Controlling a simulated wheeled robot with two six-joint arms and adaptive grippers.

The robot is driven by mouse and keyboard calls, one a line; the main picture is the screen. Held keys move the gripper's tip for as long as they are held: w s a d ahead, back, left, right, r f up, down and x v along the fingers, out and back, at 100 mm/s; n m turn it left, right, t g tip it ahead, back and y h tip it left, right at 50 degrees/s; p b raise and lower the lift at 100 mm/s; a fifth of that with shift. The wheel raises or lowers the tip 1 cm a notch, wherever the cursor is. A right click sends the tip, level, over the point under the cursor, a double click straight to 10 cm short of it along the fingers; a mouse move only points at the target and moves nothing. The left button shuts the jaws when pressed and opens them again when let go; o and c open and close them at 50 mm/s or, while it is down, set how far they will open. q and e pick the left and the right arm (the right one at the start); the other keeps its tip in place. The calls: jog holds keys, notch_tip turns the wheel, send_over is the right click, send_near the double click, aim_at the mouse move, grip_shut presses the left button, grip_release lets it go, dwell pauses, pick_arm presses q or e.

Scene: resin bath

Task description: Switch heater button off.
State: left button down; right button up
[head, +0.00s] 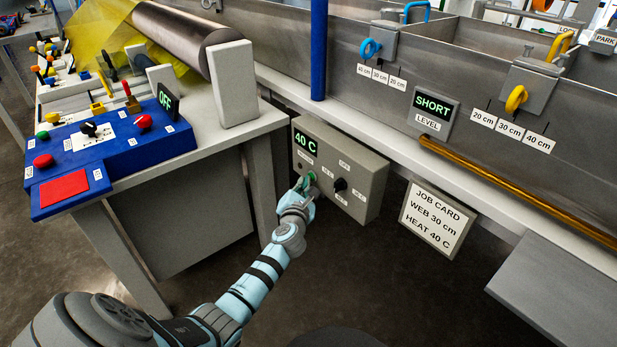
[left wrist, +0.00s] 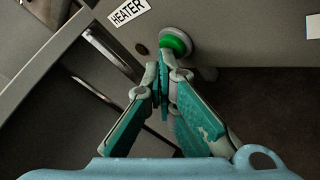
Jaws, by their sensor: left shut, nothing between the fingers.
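The grey heater box (head: 366,170) hangs below the bath's edge and its display reads 40 C in green. Its green heater button (head: 312,176) is at the lower left of the box, partly hidden by my gripper. In the left wrist view the green button (left wrist: 176,41) sits right of the HEATER label (left wrist: 129,11). My left gripper (head: 305,185) is shut and empty, its fingertips (left wrist: 164,66) at the lower edge of the button. I cannot tell whether they touch it. A small dark round spot is left of the button. My right gripper is not in view.
A black knob (head: 340,185) is on the same box, right of the button. A job card (head: 437,218) reads WEB 30 cm, HEAT 40 C. A blue control panel (head: 110,160) is at the left. A SHORT level display (head: 433,112) is on the bath wall.

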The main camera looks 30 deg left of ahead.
pick_arm(q)
jog(key=shift+s, duration=0.1)
jog(key=s+a+p, duration=0.2)
jog(key=s, duration=0.3)
jog(key=shift+s+p, duration=0.4)
